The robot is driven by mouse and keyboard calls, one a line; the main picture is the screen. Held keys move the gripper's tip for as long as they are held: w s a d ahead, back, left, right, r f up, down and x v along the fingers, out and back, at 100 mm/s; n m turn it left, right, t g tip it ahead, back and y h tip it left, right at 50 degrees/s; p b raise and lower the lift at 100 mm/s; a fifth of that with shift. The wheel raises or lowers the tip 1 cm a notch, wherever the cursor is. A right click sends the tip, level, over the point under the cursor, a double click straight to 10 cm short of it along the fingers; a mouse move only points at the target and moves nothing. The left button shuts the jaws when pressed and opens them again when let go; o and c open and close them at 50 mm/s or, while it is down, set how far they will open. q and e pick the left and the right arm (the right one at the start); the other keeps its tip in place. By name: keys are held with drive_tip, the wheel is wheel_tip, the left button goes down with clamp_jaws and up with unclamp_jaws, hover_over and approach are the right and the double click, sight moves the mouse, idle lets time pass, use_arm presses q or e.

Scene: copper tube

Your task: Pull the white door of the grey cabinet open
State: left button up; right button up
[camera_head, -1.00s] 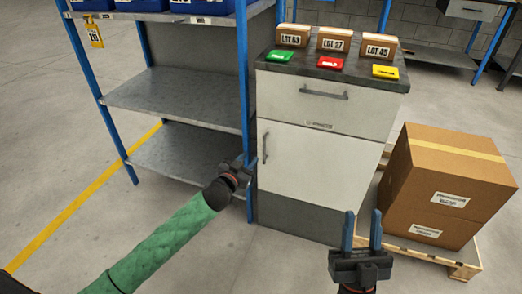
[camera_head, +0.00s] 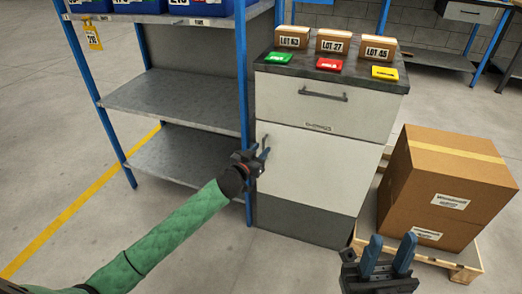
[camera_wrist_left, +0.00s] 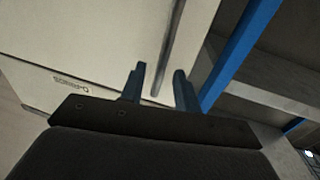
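The grey cabinet (camera_head: 300,220) stands right of centre in the head view, its white door (camera_head: 317,170) shut flush below a drawer. The door's vertical bar handle (camera_head: 266,142) is near the door's left edge and also shows in the left wrist view (camera_wrist_left: 172,45). My left gripper (camera_head: 261,156) is open at the handle's lower part, which it partly hides. In the left wrist view its two fingers (camera_wrist_left: 158,85) are apart, with the bar appearing between them; I cannot tell whether they touch it. My right gripper (camera_head: 388,252) is open and empty, low at the right.
A blue-posted shelf rack (camera_head: 175,95) stands close on the cabinet's left. A large cardboard box (camera_head: 440,190) on a pallet (camera_head: 462,272) stands to its right. Small boxes and coloured cards lie on the cabinet top (camera_head: 290,72). The floor in front is clear.

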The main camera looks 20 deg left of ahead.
use_arm(q)
drive_tip(key=shift+w+d, duration=0.1)
drive_tip(key=shift+w, duration=0.4)
drive_tip(key=shift+c, duration=0.4)
clamp_jaws()
drive_tip(key=shift+s, duration=0.15)
